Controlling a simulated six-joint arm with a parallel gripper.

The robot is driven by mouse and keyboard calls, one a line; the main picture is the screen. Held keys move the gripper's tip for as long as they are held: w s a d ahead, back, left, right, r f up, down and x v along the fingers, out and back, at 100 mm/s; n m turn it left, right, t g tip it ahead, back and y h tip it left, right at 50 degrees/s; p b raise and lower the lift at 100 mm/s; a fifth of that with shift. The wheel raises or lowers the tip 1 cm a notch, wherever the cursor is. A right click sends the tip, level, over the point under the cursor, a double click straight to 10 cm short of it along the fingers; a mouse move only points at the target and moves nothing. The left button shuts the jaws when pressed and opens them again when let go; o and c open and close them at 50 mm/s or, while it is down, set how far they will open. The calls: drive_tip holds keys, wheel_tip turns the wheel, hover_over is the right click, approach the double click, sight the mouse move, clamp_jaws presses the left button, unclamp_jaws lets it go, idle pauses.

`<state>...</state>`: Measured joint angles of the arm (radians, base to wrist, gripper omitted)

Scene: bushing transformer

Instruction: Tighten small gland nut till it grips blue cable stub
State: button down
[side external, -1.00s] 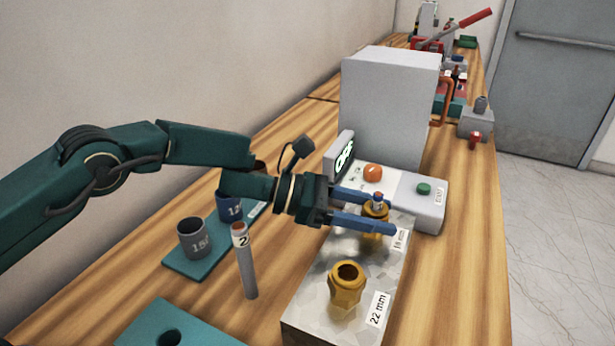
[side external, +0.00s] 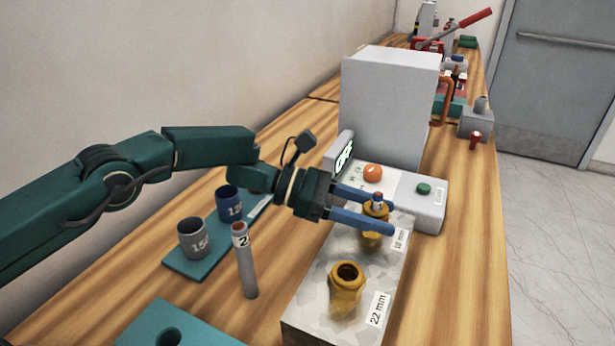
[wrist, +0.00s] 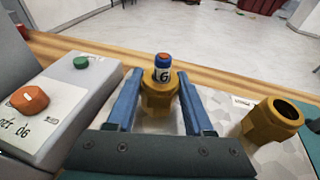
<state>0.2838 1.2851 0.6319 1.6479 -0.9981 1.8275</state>
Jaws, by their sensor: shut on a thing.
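The small brass gland (side external: 372,238) stands upright on the grey metal block at the 18 mm label, and its nut (wrist: 160,90) is between my fingers. The nut's lower part is partly hidden by the fingers.
A larger open brass gland (side external: 346,285) stands nearer on the block (side external: 315,305) by the 22 mm label. Behind are a panel with orange and green buttons (side external: 423,188) and a grey box (side external: 388,110). A grey stub (side external: 246,265) and two cups (side external: 193,240) stand left.

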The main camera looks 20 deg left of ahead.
sight(361, 208)
drive_tip(key=shift+m+g, duration=0.4)
drive_tip(key=shift+g, duration=0.1)
unclamp_jaws()
drive_tip(key=shift+a, duration=0.1)
drive_tip(key=shift+v, duration=2.9)
